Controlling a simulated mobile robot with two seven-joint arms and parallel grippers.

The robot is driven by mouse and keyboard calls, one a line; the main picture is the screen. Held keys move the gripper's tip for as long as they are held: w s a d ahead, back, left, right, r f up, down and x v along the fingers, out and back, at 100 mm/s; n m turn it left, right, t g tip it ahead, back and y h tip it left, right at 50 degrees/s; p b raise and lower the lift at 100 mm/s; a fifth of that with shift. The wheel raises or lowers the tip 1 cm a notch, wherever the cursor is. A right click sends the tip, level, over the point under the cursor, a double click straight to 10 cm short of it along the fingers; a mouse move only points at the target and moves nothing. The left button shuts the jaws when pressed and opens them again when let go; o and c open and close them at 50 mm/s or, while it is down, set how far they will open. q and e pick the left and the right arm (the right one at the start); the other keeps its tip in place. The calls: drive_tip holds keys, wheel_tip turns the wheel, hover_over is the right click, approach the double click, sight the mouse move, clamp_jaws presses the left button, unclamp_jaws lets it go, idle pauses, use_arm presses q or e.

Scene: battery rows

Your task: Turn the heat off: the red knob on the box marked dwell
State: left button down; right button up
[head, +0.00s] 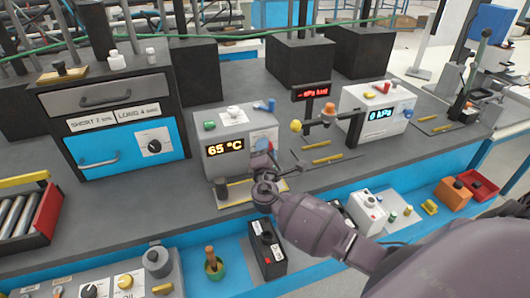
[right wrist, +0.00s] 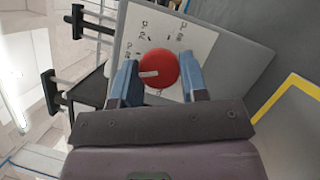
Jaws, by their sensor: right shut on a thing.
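A round red knob (right wrist: 158,66) with a pale pointer mark sits on a white label panel (right wrist: 190,45) on a grey face in the right wrist view. The pointer lies toward the left of the picture. My right gripper (right wrist: 160,84) has its two blue fingers on either side of the knob and is shut on it. In the head view my right gripper (head: 263,150) is at the right side of a grey box (head: 228,145) with an orange 65 °C display. It mostly hides the knob there. The small print on the label is not readable. My left gripper is not in view.
A white box (head: 377,112) with a blue 0 kPa display stands to the right, behind a post with a red sign (head: 311,91). A black and blue cabinet (head: 118,120) stands to the left.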

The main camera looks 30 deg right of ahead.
drive_tip(key=n+t, duration=0.1)
drive_tip(key=n, duration=0.2)
drive_tip(key=n+t+y+b, duration=0.1)
drive_tip(key=n, duration=0.2)
drive_tip(key=n+t+y+b, duration=0.1)
drive_tip(key=n, duration=0.2)
drive_tip(key=shift+d+f, duration=0.2)
drive_tip(key=shift+f, duration=0.15)
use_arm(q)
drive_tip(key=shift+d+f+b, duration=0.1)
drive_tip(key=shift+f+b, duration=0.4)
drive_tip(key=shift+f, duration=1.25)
use_arm(e)
drive_tip(key=shift+s+d+n+t+y, duration=0.1)
drive_tip(key=shift+n+t+y, duration=0.4)
drive_tip(key=shift+n, duration=0.85)
drive_tip(key=shift+w+a+n+t+y, duration=0.1)
drive_tip(key=shift+n+t+y, duration=0.15)
drive_tip(key=shift+n+y, duration=0.8)
drive_tip(key=shift+s+d+n+t+y, duration=0.1)
drive_tip(key=shift+n+t+y, duration=0.25)
drive_tip(key=shift+n, duration=1.25)
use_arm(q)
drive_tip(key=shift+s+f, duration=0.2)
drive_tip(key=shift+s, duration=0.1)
use_arm(e)
drive_tip(key=shift+r, duration=0.1)
drive_tip(key=o, duration=0.9)
